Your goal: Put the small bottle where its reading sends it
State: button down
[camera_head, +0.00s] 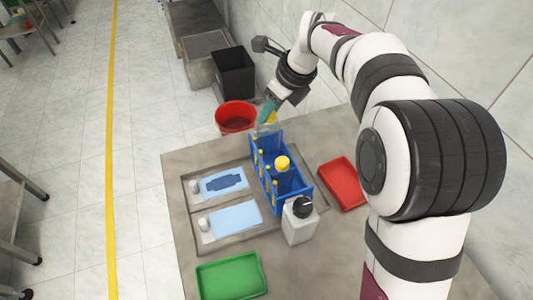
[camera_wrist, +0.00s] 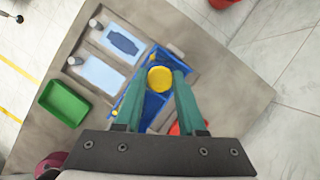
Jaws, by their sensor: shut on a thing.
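My gripper (camera_head: 268,112) is above the far end of the blue rack (camera_head: 307,192), with teal fingers shut on a small yellow-topped bottle (camera_head: 271,118). In the wrist view, its round yellow top (camera_wrist: 160,78) sits between the fingertips; its body is hidden below. Another yellow-capped bottle (camera_head: 282,162) stands in the rack, with several small yellow tips along the rack's left side. Left of the rack lie a light blue panel with a dark blue shape (camera_head: 225,183) and a plain light blue panel (camera_head: 235,219). I cannot read any marking on the held bottle.
A green tray (camera_head: 231,277) lies at the near left and a red tray (camera_head: 342,184) right of the rack. A white bottle with a black cap (camera_head: 299,224) stands at the rack's near end. A red bucket (camera_head: 235,112) and black bin (camera_head: 233,72) stand beyond the table.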

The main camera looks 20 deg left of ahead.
jog(key=shift+r, duration=3.8)
jog(key=w+d+f+m+t+h, duration=0.1)
jog(key=w+d+f+m, duration=0.2)
jog(key=d, duration=1.2)
jog(key=w+d+f+m+t+h, duration=0.15)
jog(key=d+m, duration=0.45)
jog(key=d, duration=0.8)
jog(key=w+a+f, duration=0.3)
jog(key=a+f, duration=0.7)
jog(key=f, duration=0.1)
jog(key=shift+a+f, duration=0.25)
jog(key=shift+f, duration=0.05)
jog(key=shift+f+y, duration=0.1)
jog(key=shift+y, duration=0.15)
jog(key=c, duration=0.5)
grip_release()
